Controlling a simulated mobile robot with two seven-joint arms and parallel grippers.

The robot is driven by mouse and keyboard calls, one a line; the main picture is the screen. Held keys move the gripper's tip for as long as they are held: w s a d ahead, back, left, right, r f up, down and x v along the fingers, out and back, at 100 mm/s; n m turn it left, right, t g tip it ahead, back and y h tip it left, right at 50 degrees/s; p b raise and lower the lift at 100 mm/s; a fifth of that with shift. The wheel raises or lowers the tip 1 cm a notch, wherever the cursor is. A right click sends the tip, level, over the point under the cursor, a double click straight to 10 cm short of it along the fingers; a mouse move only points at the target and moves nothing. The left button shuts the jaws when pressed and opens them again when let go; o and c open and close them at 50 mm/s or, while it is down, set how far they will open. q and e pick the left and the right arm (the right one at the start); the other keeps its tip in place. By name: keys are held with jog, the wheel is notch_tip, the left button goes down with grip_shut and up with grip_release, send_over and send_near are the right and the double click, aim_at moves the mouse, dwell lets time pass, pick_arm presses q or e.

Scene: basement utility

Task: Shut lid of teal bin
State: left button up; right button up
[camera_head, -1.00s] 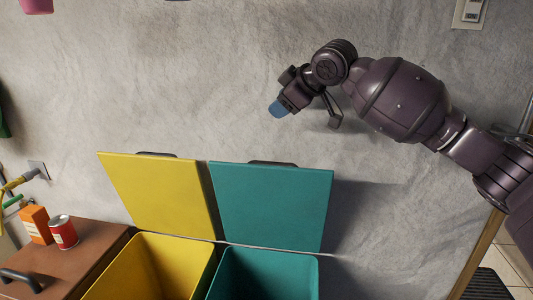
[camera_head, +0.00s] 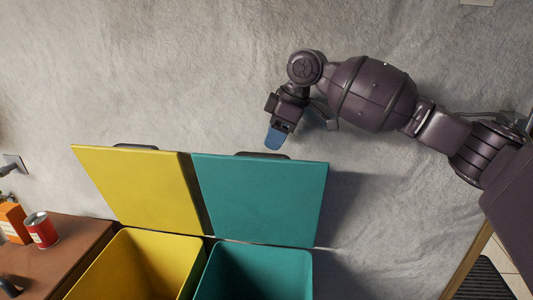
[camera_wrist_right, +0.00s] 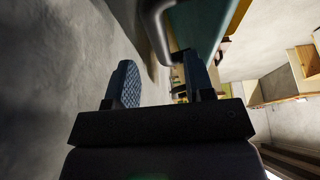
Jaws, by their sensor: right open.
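The teal bin (camera_head: 300,268) stands open at the bottom of the head view. Its teal lid (camera_head: 260,200) is raised, leaning back towards the wall, with a dark handle (camera_head: 263,155) at its top edge. My right gripper (camera_head: 274,139) is just above that handle, fingers pointing down. In the right wrist view the open fingers (camera_wrist_right: 160,82) show nothing between their pads, and the grey handle (camera_wrist_right: 155,28) and the lid (camera_wrist_right: 198,24) are just ahead of the tips. I cannot tell whether a finger touches the handle. My left gripper is not in view.
A yellow bin (camera_head: 140,268) with its yellow lid (camera_head: 140,190) raised stands directly left of the teal bin. A brown cabinet (camera_head: 62,258) at the left holds a red can (camera_head: 41,230) and an orange box (camera_head: 12,222). The rough grey wall (camera_head: 180,70) is close behind.

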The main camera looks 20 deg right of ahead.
aim_at(268, 154)
jog(key=x, duration=0.5)
jog(key=shift+b, duration=0.4)
grip_shut()
